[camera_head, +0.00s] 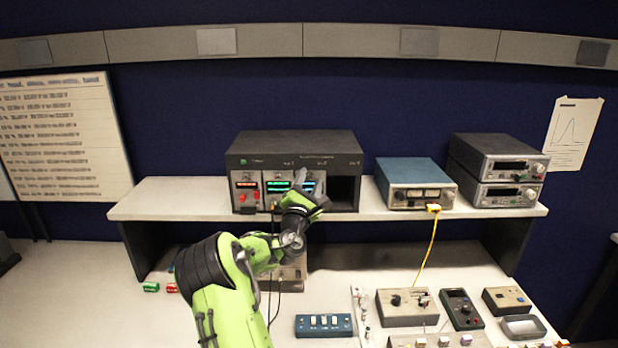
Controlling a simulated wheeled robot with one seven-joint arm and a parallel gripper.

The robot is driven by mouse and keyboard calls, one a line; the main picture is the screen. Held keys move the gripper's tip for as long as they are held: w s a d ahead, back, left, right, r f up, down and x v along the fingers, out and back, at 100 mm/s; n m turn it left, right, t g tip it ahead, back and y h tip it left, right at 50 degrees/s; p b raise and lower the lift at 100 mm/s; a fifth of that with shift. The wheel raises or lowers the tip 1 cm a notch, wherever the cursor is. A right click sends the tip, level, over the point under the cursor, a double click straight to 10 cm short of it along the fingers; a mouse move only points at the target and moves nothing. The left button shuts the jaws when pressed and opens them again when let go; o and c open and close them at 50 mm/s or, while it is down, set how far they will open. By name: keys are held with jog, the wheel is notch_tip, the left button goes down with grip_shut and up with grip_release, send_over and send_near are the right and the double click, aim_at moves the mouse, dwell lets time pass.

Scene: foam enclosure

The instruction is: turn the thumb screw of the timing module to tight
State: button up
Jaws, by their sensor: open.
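A dark grey rack (250,150) stands on the shelf and holds several front modules with lit displays. Its right bay is dark and looks empty. The left module (245,196) has red knobs, and the middle module (277,184) has a green display. A module with a blue display (308,184) is partly covered by my gripper (300,180). The labels are too small to read, so I cannot tell which is the timing module. No thumb screw can be made out. My gripper is open at the rack front; its fingertips are small, and contact cannot be told.
The white shelf (170,200) also carries a blue instrument (415,180) with a yellow cable (430,250), and two stacked grey instruments (497,170). On the bench below are a blue switch box (324,326), a beige control box (405,308) and small parts.

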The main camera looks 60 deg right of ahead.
grip_shut()
